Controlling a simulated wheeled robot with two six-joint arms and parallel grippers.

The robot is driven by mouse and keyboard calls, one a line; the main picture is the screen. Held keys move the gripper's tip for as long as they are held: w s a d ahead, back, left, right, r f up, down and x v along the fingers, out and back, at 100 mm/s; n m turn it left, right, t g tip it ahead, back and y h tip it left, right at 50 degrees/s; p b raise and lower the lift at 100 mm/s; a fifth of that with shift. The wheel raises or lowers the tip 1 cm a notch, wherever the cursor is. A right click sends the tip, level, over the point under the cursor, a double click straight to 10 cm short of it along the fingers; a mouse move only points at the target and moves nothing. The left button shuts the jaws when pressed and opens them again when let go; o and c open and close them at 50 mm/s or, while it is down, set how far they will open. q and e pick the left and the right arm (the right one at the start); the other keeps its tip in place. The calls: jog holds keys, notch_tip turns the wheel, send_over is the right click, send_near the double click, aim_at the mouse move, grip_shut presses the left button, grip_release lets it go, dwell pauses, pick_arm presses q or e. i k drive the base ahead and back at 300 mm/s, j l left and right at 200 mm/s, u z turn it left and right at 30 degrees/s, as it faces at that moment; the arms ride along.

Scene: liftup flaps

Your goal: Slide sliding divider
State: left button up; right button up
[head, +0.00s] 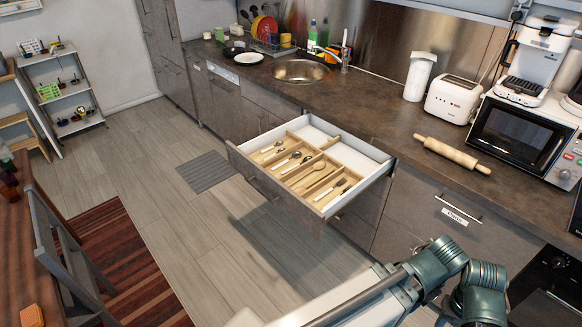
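An open drawer (238,152) sticks out from the counter in the middle of the head view. Inside is a wooden cutlery tray (309,144) with several compartments of spoons, forks and wooden utensils. A short wooden divider piece (330,142) lies across the back part of the drawer, between two bare white areas of the drawer floor (356,157). I cannot tell for sure that this piece is the sliding divider. Teal links of my arm show at the lower right, clear of the drawer. Neither of my grippers is in view.
A rolling pin (450,154), toaster (454,99) and microwave (522,140) stand on the counter right of the drawer. A sink (300,71) is behind it. A chair (62,255) stands at the lower left.

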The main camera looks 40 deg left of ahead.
aim_at(331, 142)
jog(key=u, duration=1.7)
